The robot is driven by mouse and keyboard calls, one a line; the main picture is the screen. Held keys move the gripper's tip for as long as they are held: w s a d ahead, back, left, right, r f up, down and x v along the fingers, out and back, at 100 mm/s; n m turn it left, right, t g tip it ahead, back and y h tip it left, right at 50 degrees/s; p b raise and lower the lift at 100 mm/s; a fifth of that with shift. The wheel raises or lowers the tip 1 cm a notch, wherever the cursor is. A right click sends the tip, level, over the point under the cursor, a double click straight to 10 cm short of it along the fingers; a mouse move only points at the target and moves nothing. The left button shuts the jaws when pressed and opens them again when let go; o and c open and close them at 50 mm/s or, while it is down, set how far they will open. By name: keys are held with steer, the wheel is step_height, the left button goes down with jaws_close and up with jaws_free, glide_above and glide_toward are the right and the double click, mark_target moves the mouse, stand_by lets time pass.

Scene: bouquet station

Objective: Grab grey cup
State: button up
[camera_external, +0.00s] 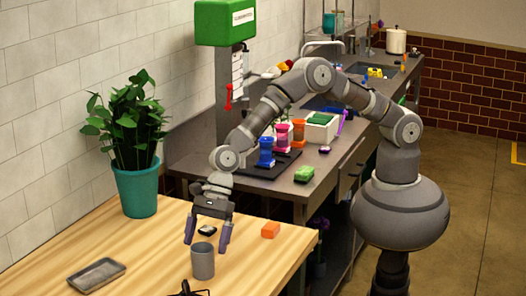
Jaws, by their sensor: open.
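The grey cup (203,262) stands upright near the front of the wooden table (150,237). My gripper (208,238) points down just above and behind the cup in the camera view. Its two fingers are spread apart with nothing between them. The fingertips look close to the cup's rim, but I cannot tell the exact gap in depth.
A grey tray (97,274) is at the left. A potted plant (137,190) stands at the back left. A black object (187,289) lies in front of the cup.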

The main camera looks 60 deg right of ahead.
mark_target(198, 268)
steer(key=b+x, duration=0.1)
steer(key=x, duration=0.2)
steer(key=shift+w+a+f, duration=0.15)
steer(key=shift+w+f, duration=0.05)
steer(key=shift+f, duration=0.15)
steer(key=shift+r, duration=0.1)
steer(key=c, duration=1.1)
